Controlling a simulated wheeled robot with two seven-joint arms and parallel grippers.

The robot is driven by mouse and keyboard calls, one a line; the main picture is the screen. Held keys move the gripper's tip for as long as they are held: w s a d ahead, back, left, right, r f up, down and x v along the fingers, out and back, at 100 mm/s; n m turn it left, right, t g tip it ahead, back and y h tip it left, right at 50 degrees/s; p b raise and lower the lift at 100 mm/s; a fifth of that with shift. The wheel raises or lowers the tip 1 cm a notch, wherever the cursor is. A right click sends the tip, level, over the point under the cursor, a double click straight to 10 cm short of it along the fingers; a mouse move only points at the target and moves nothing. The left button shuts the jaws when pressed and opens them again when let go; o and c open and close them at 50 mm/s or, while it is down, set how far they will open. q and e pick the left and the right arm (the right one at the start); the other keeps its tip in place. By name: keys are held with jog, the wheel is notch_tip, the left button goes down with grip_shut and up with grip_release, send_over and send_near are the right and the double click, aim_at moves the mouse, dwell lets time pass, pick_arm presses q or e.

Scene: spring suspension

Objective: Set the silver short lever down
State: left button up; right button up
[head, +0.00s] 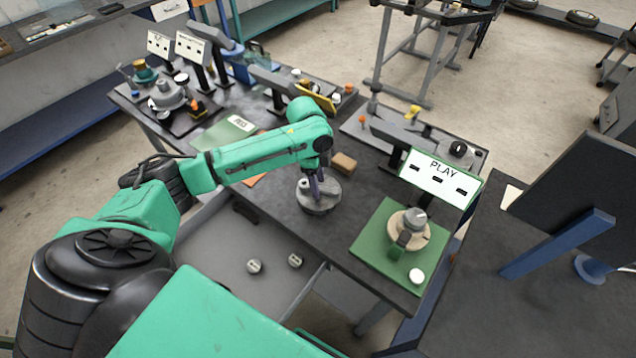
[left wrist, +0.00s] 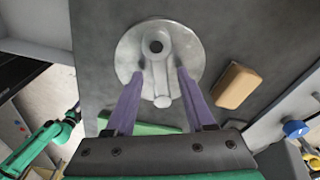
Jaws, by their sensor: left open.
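The silver short lever (left wrist: 160,84) lies flat on a round silver disc (left wrist: 133,53), its narrow end toward my gripper in the left wrist view. The disc also shows in the head view (head: 321,206), resting on the dark tabletop; there my gripper partly hides the lever. My left gripper (left wrist: 160,75) is open, its two purple fingers on either side of the lever with gaps between. In the head view the left gripper (head: 314,188) points down over the disc. A green arm at the left edge of the left wrist view seems to be mine; its gripper is too small to read.
A brown block (head: 343,163) lies close beside the disc. A green board (head: 372,256) with a round assembly and a PLAY sign (head: 440,178) stand to the right. An open grey drawer (head: 225,262) holds two small silver parts. Other fixtures crowd the table's far left.

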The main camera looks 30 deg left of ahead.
pick_arm(q)
notch_tip(320, 180, up, 12)
jog(key=a+b, duration=0.1)
jog(key=shift+s+a+f, duration=0.15)
jog(key=shift+s+f, duration=0.05)
